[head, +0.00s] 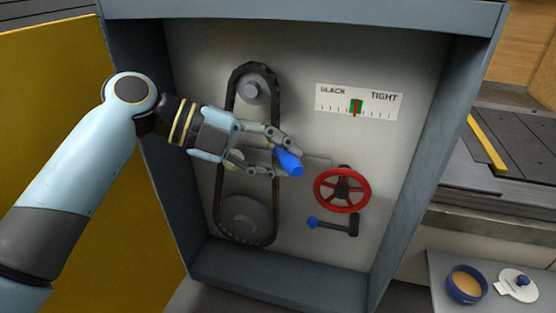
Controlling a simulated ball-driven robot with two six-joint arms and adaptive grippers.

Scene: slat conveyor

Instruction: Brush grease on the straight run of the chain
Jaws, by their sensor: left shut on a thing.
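The black chain (219,183) runs as a tall loop around an upper sprocket (252,89) and a larger lower sprocket (244,217) on the grey back panel of an open cabinet. My left gripper (271,152) reaches in from the left, in front of the chain's right-hand straight run. It is shut on a blue-handled tool (289,162), apparently the brush, whose handle points down and right. Its bristle end is hidden by the fingers, so I cannot tell whether it touches the chain. A blue grease pot (467,284) with tan contents stands open at lower right. My right gripper is out of view.
The pot's white lid (517,284) lies beside it on a grey shelf. A red handwheel (341,189), a crank with a blue knob (334,224) and a SLACK–TIGHT gauge (358,102) are right of the chain. The cabinet's side walls bound the space; a yellow door (60,100) stands left.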

